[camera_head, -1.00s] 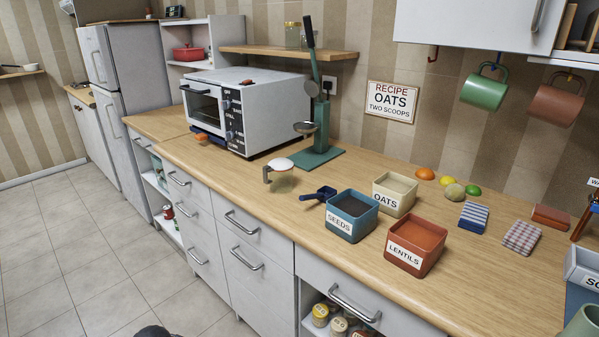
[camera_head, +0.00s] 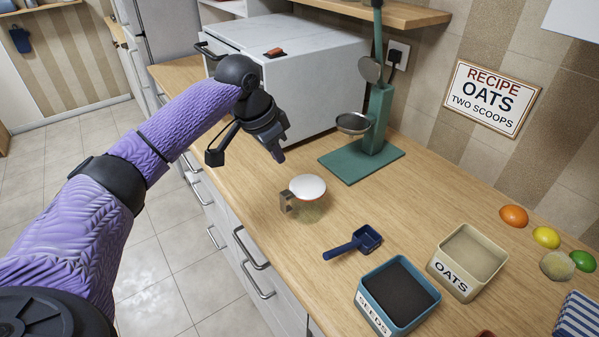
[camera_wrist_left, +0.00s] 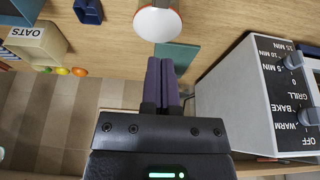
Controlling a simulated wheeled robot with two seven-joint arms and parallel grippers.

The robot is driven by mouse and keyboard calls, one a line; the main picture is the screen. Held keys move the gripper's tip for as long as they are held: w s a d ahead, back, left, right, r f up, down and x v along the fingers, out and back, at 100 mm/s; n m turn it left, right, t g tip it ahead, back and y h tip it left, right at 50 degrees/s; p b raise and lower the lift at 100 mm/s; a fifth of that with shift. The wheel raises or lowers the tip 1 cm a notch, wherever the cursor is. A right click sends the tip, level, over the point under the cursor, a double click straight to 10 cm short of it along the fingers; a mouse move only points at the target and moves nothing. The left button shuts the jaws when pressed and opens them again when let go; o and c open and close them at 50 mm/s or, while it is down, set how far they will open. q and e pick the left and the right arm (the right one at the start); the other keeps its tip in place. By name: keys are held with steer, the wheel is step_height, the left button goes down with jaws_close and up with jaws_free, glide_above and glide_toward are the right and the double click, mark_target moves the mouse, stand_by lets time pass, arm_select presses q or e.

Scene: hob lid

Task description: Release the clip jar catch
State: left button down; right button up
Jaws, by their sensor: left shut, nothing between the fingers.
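The clip jar (camera_head: 312,208) is a small glass jar with a white lid (camera_head: 308,187), a thin red ring under the lid and a grey-brown metal catch (camera_head: 288,203) on its left side. It stands upright on the counter. My left gripper (camera_head: 279,157) is shut and empty, above the counter and up-left of the jar, apart from it. In the left wrist view, the shut fingers (camera_wrist_left: 160,64) point toward the white lid (camera_wrist_left: 157,23). The catch is not clear in the left wrist view. My right gripper is not in view.
A white oven (camera_head: 290,75) stands behind my left gripper. A green utensil stand (camera_head: 378,125) is behind the jar. A blue scoop (camera_head: 356,243), a seeds bin (camera_head: 372,318) and an oats bin (camera_head: 440,270) are to the right. Counter around the jar is clear.

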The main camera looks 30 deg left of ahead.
mark_target(295, 190)
arm_select(q)
steer(key=b+x, duration=0.2)
steer(key=x, duration=0.8)
steer(key=shift+w+f+b, duration=0.1)
steer(key=shift+f+b, duration=0.05)
steer(key=shift+b, duration=0.25)
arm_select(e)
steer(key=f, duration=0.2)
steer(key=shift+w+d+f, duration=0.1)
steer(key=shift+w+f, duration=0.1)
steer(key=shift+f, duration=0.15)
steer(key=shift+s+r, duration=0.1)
arm_select(q)
steer(key=shift+s+t, duration=0.3)
steer(key=shift+t, duration=0.1)
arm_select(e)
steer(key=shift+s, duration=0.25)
arm_select(q)
steer(key=shift+s+a+h, duration=0.1)
steer(key=shift+h, duration=0.2)
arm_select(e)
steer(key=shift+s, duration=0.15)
